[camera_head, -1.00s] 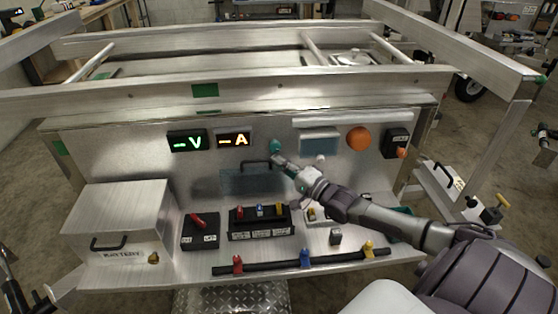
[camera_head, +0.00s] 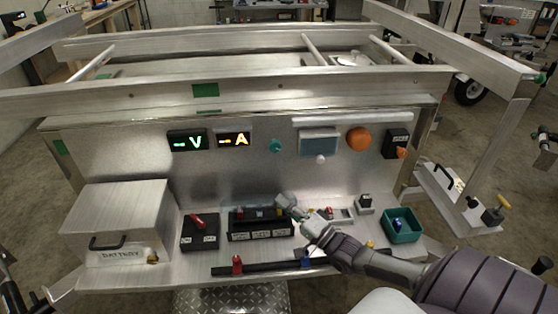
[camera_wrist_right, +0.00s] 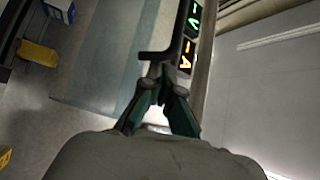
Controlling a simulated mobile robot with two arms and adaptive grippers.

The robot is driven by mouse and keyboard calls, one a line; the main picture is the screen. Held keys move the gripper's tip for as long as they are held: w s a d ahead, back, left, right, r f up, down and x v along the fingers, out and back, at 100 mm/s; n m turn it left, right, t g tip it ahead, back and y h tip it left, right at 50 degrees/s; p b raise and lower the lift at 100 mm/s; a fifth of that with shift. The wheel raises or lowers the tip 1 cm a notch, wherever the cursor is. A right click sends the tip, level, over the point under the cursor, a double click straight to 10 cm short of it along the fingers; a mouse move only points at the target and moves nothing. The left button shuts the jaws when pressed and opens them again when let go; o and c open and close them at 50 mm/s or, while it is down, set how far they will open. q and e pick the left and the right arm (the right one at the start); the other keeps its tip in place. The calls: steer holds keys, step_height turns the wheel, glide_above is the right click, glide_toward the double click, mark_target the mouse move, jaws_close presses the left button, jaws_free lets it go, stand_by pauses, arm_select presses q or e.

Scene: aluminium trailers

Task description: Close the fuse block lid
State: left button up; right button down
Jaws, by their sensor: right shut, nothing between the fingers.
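The black fuse block (camera_head: 262,224) sits on the trailer's ledge with coloured fuses on top. The lid (camera_wrist_right: 105,65) is a translucent bluish sheet with a black handle (camera_wrist_right: 155,56) in the right wrist view; I cannot make out its outline or exact angle in the head view. My right gripper (camera_head: 285,201) is low at the right end of the fuse block. In the wrist view my right gripper (camera_wrist_right: 162,72) is shut and empty, its fingertips close to the handle; contact is unclear.
A panel behind carries lit V (camera_head: 188,140) and A displays, a teal knob (camera_head: 275,146) and an orange button (camera_head: 358,139). A battery box (camera_head: 125,215) and a switch (camera_head: 200,231) stand left, a green bin (camera_head: 403,227) right. A black rail (camera_head: 262,268) runs in front.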

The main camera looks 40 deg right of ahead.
steer(key=shift+s+a+f, duration=0.15)
steer(key=shift+s+f, duration=0.1)
steer(key=shift+f, duration=0.2)
steer(key=shift+s+a+f, duration=0.15)
steer(key=shift+s+f, duration=0.05)
steer(key=shift+f, duration=0.25)
